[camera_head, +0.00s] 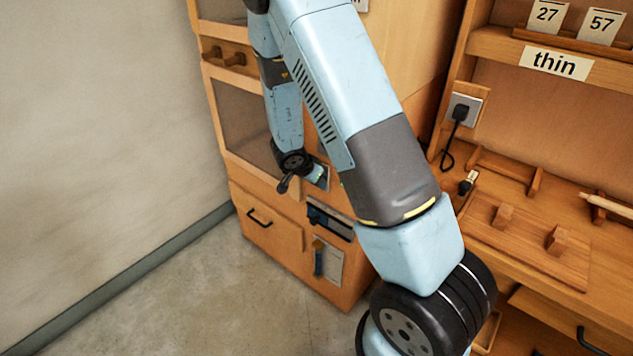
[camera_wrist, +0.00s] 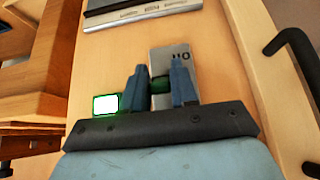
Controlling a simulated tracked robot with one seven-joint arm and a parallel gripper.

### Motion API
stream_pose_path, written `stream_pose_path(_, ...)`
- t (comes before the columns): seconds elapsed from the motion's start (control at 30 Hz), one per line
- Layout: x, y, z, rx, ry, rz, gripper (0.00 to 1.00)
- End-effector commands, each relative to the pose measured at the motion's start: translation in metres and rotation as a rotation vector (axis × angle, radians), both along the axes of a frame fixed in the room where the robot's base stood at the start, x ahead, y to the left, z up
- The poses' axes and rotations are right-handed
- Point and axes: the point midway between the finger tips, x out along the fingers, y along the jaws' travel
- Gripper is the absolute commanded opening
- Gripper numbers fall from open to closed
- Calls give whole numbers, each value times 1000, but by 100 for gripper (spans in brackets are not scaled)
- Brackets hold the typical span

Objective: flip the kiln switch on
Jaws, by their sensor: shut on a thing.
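In the wrist view, my gripper (camera_wrist: 159,72) reaches onto a grey metal plate (camera_wrist: 180,52) on the wooden kiln cabinet front. Its two blue-grey fingers stand on either side of a small dark green switch piece (camera_wrist: 160,87) and are shut on it. The plate's lettering appears upside down and seems to read "on". A bright, green-edged indicator (camera_wrist: 106,105) glows beside the plate. In the head view, my arm crosses in front of the cabinet (camera_head: 345,285); its hand is at the plate, and the switch cannot be made out there.
A black drawer handle (camera_wrist: 292,45) juts out at the right of the wrist view; it also shows low on the cabinet in the head view (camera_head: 260,218). A dark slotted panel (camera_head: 330,221) lies below the plate. A wooden workbench (camera_head: 480,240) stands right. Floor is clear left.

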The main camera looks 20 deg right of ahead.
Motion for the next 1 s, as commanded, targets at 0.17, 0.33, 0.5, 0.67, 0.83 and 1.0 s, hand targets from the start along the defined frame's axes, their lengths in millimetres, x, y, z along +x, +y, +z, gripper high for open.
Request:
stream_pose_path(0.17,1,-1,0,-1,-2,-1,39)
stream_pose_path(0.33,0,0,0,-1,-1,-1,49)
stream_pose_path(0.5,0,0,1,-1,-1,-1,49)
stream_pose_path(0.67,-2,4,8,1,-3,-1,49)
stream_pose_path(0.83,-8,14,26,1,-4,-1,49)
stream_pose_path(1.0,-17,26,49,2,-3,0,49)
